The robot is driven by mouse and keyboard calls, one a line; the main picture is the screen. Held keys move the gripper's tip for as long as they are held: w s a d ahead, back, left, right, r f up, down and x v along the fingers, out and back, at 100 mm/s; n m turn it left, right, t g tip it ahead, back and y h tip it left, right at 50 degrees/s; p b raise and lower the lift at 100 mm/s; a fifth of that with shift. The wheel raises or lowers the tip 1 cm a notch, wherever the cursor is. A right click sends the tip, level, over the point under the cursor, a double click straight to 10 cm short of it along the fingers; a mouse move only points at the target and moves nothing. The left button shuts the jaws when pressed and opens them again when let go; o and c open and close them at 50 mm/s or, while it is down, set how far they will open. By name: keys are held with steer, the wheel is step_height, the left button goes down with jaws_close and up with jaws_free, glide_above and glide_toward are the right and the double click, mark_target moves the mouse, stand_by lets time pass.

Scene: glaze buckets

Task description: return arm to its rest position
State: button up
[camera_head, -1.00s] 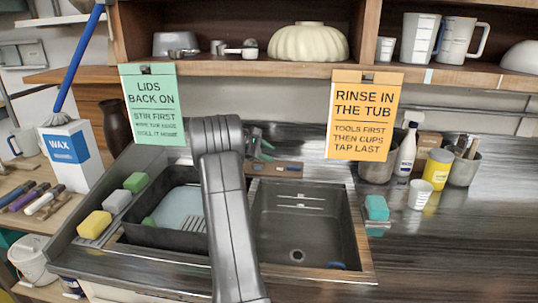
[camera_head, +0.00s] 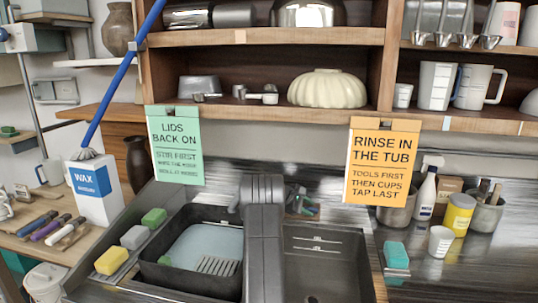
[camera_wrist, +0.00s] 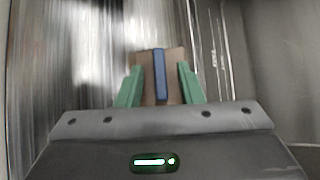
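My arm (camera_head: 262,235) stands upright in front of the sink in the head view and hides part of it. The gripper end is mostly hidden behind the arm there. In the wrist view my gripper (camera_wrist: 160,85) has its two green fingers apart, with clear space on both sides of a narrow blue bar (camera_wrist: 160,75) between them. The bar touches neither finger as far as I can see. A brown piece (camera_wrist: 147,62) shows behind the bar; I cannot tell what it is.
The sink (camera_head: 330,270) lies right of the arm, a dark tub (camera_head: 185,280) left of it. Sponges line the tub's left. Two signs, green (camera_head: 175,160) and orange (camera_head: 383,165), hang from the shelf (camera_head: 270,118). A spray bottle (camera_head: 426,195) and cups stand right.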

steer(key=shift+w+d+f, duration=0.1)
steer(key=shift+d+f, duration=0.1)
steer(key=shift+d, duration=0.05)
steer(key=shift+a+r, duration=0.1)
